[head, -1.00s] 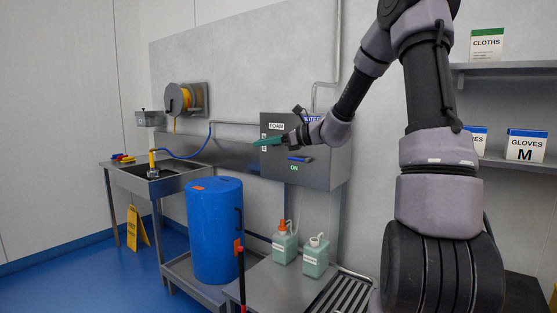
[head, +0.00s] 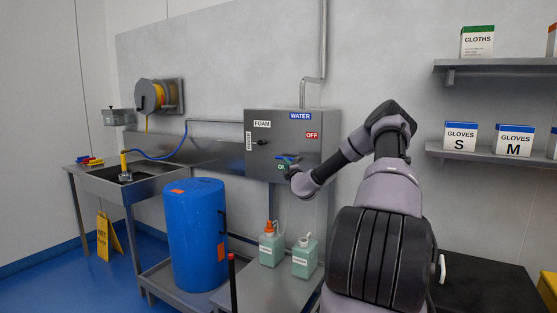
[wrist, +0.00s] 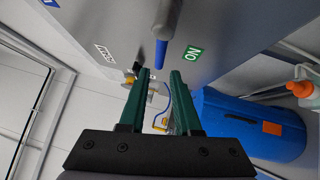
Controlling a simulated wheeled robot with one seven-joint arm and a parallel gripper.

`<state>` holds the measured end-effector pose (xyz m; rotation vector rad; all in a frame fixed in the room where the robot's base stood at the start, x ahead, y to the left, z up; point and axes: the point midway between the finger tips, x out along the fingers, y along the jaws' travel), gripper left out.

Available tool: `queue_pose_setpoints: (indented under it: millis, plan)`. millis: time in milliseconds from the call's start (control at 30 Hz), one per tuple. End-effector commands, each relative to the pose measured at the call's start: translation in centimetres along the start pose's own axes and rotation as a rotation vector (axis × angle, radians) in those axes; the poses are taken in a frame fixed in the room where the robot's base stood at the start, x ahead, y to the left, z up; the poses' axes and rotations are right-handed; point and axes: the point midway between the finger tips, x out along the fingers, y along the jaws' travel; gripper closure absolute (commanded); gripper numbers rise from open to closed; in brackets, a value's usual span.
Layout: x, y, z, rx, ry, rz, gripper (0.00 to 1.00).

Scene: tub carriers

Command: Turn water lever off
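The water lever (head: 288,158) is a blue handle on the front of the grey steel control box (head: 262,190). It lies roughly level, just above the green ON label; the red OFF label (head: 312,135) is above it to the right. In the wrist view the lever (wrist: 164,22) hangs in at the top centre beside the ON label (wrist: 194,53). My gripper (wrist: 159,72) is open, its two green fingers apart and empty. The lever's end is near the gap at the fingertips; I cannot tell if they touch.
A black selector (head: 261,142) sits on the box between FOAM and RINSE labels. A blue barrel (head: 196,235) stands below left. Two green bottles (head: 271,246) stand on the steel bench below the box. A sink (head: 120,182) and hose reel (head: 157,96) are further left.

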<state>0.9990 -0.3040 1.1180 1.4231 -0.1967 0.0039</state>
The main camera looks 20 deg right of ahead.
Motion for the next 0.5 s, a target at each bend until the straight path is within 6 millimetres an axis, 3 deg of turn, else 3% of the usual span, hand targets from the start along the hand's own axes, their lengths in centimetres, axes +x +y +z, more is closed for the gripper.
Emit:
queue_pose_setpoints:
  millis: [300, 500]
  plan:
    - [6.1, 0.0, -0.1, -0.002, 0.000, 0.001, 0.68]
    - [8.3, 0.0, -0.1, -0.002, 0.001, 0.001, 0.68]
